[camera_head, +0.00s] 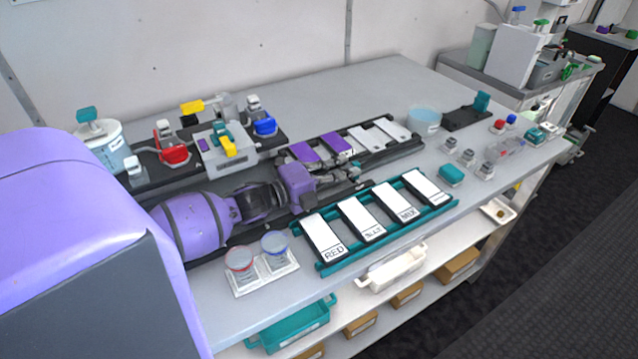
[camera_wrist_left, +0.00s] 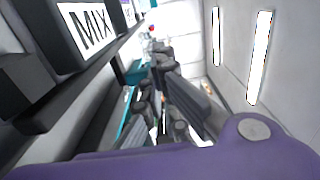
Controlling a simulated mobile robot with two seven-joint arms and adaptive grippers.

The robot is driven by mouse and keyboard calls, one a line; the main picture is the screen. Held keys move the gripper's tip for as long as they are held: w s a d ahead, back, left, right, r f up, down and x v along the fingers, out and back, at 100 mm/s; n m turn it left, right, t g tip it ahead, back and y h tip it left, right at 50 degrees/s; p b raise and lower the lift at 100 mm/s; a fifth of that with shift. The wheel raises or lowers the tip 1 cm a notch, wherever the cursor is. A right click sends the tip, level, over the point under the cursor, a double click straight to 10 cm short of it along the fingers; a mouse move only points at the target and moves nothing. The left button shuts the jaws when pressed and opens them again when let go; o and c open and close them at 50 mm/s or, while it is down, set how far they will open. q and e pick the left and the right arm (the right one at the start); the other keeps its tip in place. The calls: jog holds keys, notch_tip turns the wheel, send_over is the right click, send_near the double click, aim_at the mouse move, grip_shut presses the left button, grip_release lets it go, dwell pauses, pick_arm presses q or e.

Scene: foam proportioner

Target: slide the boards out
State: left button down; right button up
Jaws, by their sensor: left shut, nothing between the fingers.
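A teal rack (camera_head: 330,268) at the front of the bench holds several white boards side by side. One is labelled RED (camera_head: 325,238); another, MIX (camera_head: 396,202), is further right. Behind it a dark rack (camera_head: 405,150) holds purple boards (camera_head: 304,152) on its left and pale grey boards (camera_head: 372,136) on its right. My left gripper (camera_head: 352,172) lies low between the two racks, shut and empty, close to the dark rack's front edge. In the left wrist view the gripper (camera_wrist_left: 160,55) points past a dark frame with a MIX label (camera_wrist_left: 84,24). My right gripper is not in view.
Two small jars (camera_head: 257,258) stand left of the teal rack. Bottles and a grey device (camera_head: 226,155) stand at the back left. A teal block (camera_head: 451,174) and small bottles are at the right.

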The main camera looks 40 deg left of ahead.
pick_arm(q)
jog(key=shift+w+a, duration=0.15)
jog(key=shift+a, duration=0.15)
jog(key=shift+r, duration=0.1)
jog(key=v, duration=1.2)
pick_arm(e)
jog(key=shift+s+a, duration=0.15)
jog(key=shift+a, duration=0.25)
pick_arm(q)
jog(key=shift+d, duration=0.1)
